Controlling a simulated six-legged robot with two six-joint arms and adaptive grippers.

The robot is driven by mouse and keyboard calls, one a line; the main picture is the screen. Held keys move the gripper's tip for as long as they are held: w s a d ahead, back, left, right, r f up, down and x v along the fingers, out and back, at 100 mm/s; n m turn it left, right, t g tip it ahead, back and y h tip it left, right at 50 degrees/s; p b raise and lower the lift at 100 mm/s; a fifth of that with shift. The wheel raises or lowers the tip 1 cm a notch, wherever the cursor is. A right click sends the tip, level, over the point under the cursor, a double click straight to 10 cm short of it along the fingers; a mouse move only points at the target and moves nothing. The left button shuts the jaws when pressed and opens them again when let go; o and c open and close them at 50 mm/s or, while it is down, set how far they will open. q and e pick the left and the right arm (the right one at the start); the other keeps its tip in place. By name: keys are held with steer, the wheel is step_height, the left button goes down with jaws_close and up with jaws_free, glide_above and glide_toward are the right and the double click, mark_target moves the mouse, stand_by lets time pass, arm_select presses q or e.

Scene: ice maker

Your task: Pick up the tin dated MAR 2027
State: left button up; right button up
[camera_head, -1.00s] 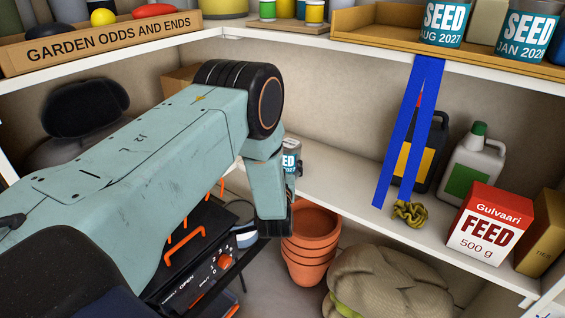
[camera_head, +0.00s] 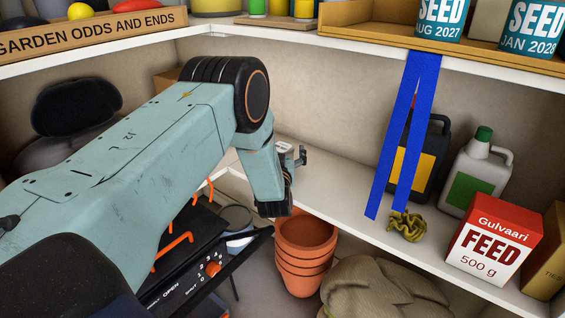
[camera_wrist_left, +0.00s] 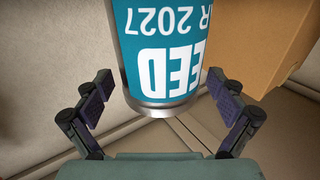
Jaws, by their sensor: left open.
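A teal seed tin (camera_wrist_left: 165,55) fills the middle of the left wrist view, upside down in that picture, its label reading "R 2027"; the rest of the month is cut off. My left gripper (camera_wrist_left: 163,108) is open, with one finger on each side of the tin's near end and gaps between fingers and tin. In the head view my left arm reaches to the corner shelf and hides most of the gripper and tin; one finger (camera_head: 301,155) shows beyond the wrist. Two other tins stand on the upper shelf, AUG 2027 (camera_head: 439,25) and JAN 2028 (camera_head: 531,30). My right gripper is not in view.
A cardboard box (camera_wrist_left: 262,40) stands close to the tin on the right of the wrist view. Blue straps (camera_head: 387,165) hang from the upper shelf over the lower one. Jugs (camera_head: 470,178) and a feed box (camera_head: 494,237) stand further right. Terracotta pots (camera_head: 304,262) are below.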

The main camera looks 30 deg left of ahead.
arm_select(q)
steer(key=shift+a+f, duration=0.1)
steer(key=shift+a, duration=0.05)
steer(key=shift+c, duration=1.3)
steer(key=c, duration=1.2)
